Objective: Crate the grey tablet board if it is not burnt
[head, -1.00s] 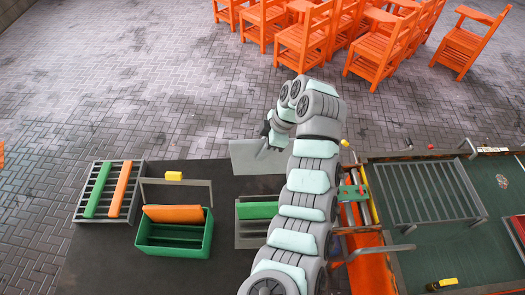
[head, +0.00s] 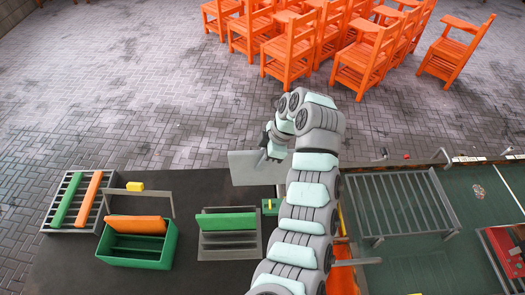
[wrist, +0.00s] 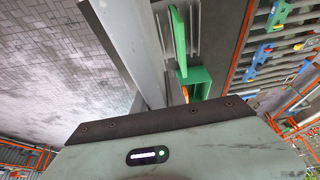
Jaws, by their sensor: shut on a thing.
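The grey tablet board (head: 250,168) is a flat, pale grey panel. My gripper (head: 268,152) is shut on its right part and holds it up, tilted, over the far edge of the dark mat. The face in the head view looks plain grey, with no dark scorch visible; its other face is hidden there. In the wrist view the board (wrist: 143,55) shows nearly edge-on, running away from my gripper. A green crate (head: 140,262) with a handle stands at left, apart from the board, with an orange board (head: 137,225) in it.
A grey slatted rack (head: 70,215) holds a green and an orange board at far left. A grey stand (head: 230,250) with a green board (head: 226,221) is nearer. Another slatted rack (head: 400,205) stands right. Orange chairs (head: 330,45) fill the back; the paving between is clear.

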